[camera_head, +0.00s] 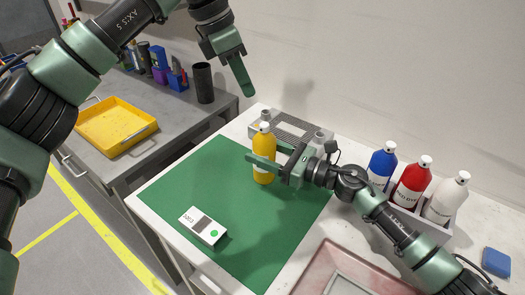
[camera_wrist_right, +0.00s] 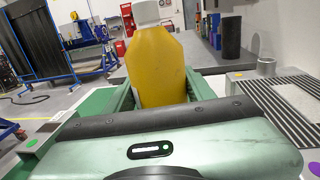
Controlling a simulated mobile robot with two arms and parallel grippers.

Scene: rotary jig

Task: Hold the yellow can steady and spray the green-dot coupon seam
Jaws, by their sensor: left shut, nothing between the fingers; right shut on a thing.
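The yellow can (camera_head: 263,172) with a white cap is upright over the back part of the green mat (camera_head: 190,178); I cannot tell whether its base touches the mat. My right gripper (camera_head: 270,160) is shut around its body from the right. The can (camera_wrist_right: 158,65) also shows between the fingers in the right wrist view, its lower part hidden. The coupon block (camera_head: 203,226), white with a dark patch and a green dot, lies at the mat's front left, apart from the can. My left gripper (camera_head: 246,90) is shut and empty, high above the back of the table.
Blue (camera_head: 382,162), red (camera_head: 412,180) and white (camera_head: 446,198) bottles stand in a holder at the right. A grey ribbed fixture (camera_head: 300,128) sits behind the can. A pink tray (camera_head: 330,262) is at the front right. A yellow tray (camera_head: 115,127) lies on the side bench. The mat's middle is clear.

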